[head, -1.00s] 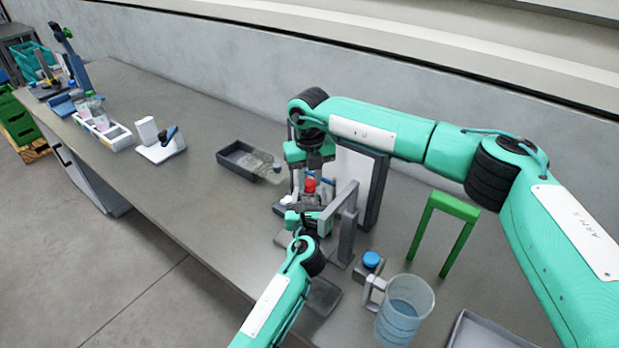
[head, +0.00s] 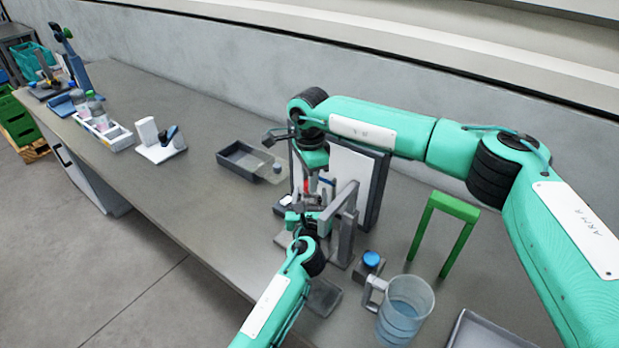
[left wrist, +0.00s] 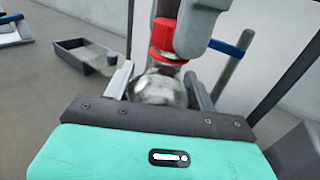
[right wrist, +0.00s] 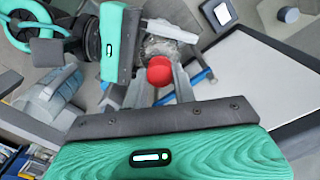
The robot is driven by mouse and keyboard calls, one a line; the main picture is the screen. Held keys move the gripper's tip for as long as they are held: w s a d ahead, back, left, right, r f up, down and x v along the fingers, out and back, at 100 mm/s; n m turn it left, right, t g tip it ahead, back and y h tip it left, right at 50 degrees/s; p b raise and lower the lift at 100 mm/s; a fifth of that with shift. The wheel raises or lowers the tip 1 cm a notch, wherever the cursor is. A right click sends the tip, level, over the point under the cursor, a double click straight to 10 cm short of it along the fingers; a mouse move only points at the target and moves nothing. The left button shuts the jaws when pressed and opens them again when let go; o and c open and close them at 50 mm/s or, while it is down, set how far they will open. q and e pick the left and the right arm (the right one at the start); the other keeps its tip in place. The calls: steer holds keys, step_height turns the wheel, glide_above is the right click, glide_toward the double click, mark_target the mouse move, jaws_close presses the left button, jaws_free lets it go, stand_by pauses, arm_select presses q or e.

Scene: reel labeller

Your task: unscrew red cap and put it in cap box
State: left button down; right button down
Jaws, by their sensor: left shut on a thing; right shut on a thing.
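The red cap (left wrist: 168,38) sits at the top of a clear round bottle (left wrist: 158,88) in the left wrist view. My left gripper (head: 306,208) is shut on the bottle, one finger on each side of its body. My right gripper (head: 311,183) reaches down from above and is shut on the red cap. The cap also shows as a red disc between its fingers in the right wrist view (right wrist: 160,71). In the head view the cap is mostly hidden by the right gripper. A dark grey open box (head: 240,165), possibly the cap box, lies left of the grippers.
A grey frame (head: 345,215) and an upright panel (head: 368,185) stand close right of the grippers. A green arch (head: 445,230), a blue-topped block (head: 371,260) and a clear jug (head: 404,308) stand further right.

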steer(key=n, duration=1.5)
steer(key=shift+n, duration=0.3)
steer(key=shift+r, duration=0.2)
steer(key=shift+r, duration=0.95)
